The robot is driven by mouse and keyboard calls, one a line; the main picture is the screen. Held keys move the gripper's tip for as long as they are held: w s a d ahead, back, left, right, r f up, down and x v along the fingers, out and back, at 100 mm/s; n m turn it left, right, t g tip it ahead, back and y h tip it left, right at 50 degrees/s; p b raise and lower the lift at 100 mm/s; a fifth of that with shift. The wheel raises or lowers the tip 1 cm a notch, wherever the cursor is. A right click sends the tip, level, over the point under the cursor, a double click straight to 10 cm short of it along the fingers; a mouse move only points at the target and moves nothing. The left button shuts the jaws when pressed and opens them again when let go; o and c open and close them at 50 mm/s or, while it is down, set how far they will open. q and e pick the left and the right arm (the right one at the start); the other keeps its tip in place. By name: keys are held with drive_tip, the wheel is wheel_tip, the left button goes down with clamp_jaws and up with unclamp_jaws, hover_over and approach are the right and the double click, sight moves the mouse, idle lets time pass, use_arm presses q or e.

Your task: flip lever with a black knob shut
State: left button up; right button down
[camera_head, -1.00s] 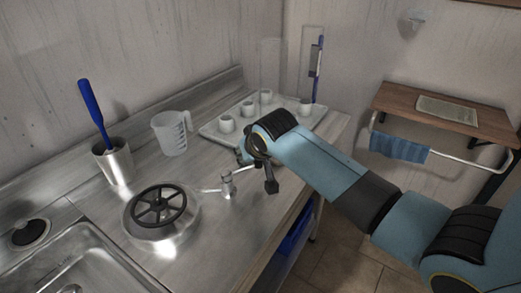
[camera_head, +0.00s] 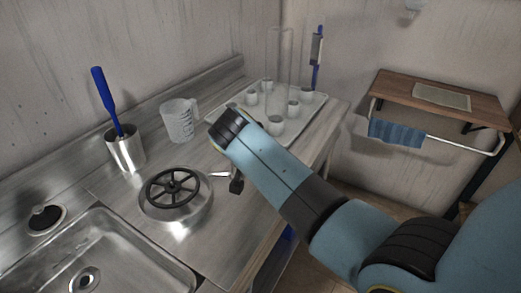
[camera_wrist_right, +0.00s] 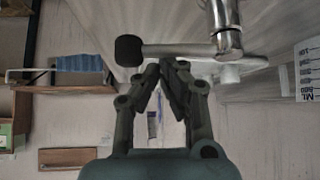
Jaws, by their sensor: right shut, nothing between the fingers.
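In the right wrist view, a lever with a round black knob (camera_wrist_right: 128,50) shows near the top. Its silver bar (camera_wrist_right: 180,49) runs sideways from the knob to a metal valve (camera_wrist_right: 222,25). My right gripper (camera_wrist_right: 165,66) is shut and empty, its fingertips close to the bar between knob and valve; I cannot tell whether they touch. My left gripper is out of view.
A round metal lid with a black handwheel (camera_head: 172,188) is left of the gripper. A measuring jug (camera_head: 180,122), a steel cup with a blue-handled brush (camera_head: 125,150) and a tray of white cups (camera_head: 318,112) stand behind. A sink (camera_head: 90,255) is at front left.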

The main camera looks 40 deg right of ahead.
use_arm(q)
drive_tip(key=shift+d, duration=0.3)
use_arm(e)
drive_tip(key=shift+s+a, duration=0.3)
drive_tip(key=shift+s, duration=0.05)
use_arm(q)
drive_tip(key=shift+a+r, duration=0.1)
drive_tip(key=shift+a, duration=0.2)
use_arm(e)
drive_tip(key=shift+s+a+f, duration=0.1)
drive_tip(key=shift+a, duration=0.05)
wheel_tip(320, 180, up, 10)
idle(0.4)
